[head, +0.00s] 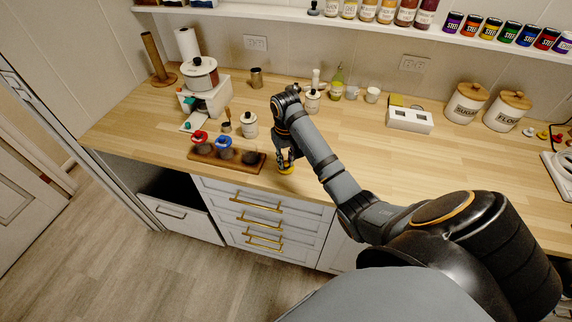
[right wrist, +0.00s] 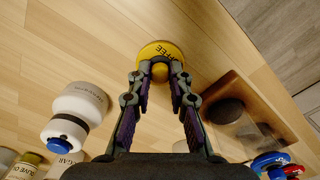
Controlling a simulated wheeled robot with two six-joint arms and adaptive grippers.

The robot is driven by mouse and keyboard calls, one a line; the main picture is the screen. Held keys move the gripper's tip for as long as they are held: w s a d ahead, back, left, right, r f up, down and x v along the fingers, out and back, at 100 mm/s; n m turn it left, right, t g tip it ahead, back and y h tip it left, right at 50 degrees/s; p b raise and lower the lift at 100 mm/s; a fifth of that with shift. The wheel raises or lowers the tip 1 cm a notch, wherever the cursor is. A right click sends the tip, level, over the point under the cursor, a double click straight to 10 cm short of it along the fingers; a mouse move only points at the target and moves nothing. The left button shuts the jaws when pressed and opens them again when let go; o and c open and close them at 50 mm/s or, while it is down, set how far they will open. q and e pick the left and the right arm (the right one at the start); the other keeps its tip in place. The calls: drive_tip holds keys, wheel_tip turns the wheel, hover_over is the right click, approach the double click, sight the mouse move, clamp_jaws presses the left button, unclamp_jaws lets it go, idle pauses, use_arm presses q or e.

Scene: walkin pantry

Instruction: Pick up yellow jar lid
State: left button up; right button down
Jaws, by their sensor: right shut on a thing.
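The yellow jar lid (head: 287,169) is at the front edge of the wooden counter, right of a dark wooden tray. In the right wrist view the lid (right wrist: 158,49) shows dark lettering that reads like "COFFEE" and a knob between the fingertips. My right gripper (head: 287,158) points down over the lid. Its fingers (right wrist: 160,73) are shut on the lid's knob. The lid is at or very near the counter surface; I cannot tell whether it touches. My left gripper is not in view.
The wooden tray (head: 256,168) holds a red lid (head: 200,137), a blue lid (head: 223,143) and a dark round piece (right wrist: 226,112). A white jar (head: 249,125) stands behind the tray. A white box (head: 409,121) and canisters (head: 466,102) stand farther right. The counter right of my gripper is clear.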

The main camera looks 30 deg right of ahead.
sight(286, 161)
drive_tip(key=shift+r, duration=0.1)
drive_tip(key=shift+r, duration=0.25)
wheel_tip(286, 161, up, 3)
drive_tip(key=shift+f, duration=0.1)
drive_tip(key=s+a+r+p, duration=0.7)
drive_tip(key=a+r+p, duration=0.2)
drive_tip(key=a+p, duration=0.3)
drive_tip(key=p, duration=0.2)
drive_tip(key=shift+s+r+p, duration=0.15)
drive_tip(key=shift+r+p, duration=0.05)
drive_tip(key=shift+p, duration=0.2)
